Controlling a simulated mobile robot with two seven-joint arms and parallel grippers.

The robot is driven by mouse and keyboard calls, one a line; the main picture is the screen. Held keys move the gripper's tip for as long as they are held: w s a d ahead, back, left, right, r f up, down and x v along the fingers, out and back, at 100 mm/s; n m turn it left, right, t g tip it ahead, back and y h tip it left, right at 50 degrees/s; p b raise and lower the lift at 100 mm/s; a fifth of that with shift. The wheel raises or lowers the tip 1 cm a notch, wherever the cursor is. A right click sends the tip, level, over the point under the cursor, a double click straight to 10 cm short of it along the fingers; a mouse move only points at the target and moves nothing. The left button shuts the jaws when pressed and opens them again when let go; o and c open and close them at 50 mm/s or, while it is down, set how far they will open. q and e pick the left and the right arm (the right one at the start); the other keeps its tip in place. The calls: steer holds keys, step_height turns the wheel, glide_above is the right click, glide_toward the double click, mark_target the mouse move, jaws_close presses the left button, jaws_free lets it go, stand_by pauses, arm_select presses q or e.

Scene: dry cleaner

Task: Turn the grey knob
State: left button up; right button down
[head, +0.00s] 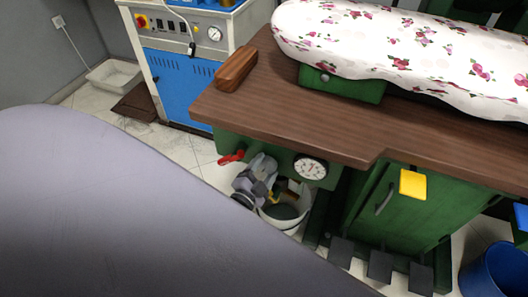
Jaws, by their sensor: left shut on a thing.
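My left gripper (263,172) is at the green front panel (280,160) under the wooden tabletop, between a red lever and a round dial gauge. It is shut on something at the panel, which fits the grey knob. The knob itself is mostly hidden by the fingers, and I cannot make out its outline or how far it is turned. My large grey arm link fills the lower left of the head view and hides the floor there. My right gripper is not in view.
The red lever (232,157) and dial gauge (311,168) flank the gripper closely. The wooden tabletop (300,118) overhangs it. A white bucket (287,217) stands below. A blue-and-white machine (185,85) stands behind left, and a flowered ironing board (400,45) lies above.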

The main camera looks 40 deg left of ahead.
arm_select(q)
steer(key=shift+d+m, duration=0.1)
steer(key=shift+m, duration=0.5)
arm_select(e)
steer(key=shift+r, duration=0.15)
arm_select(q)
steer(key=o, duration=1.1)
steer(key=shift+c, duration=0.2)
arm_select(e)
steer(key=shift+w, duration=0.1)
arm_select(q)
steer(key=shift+s, duration=0.2)
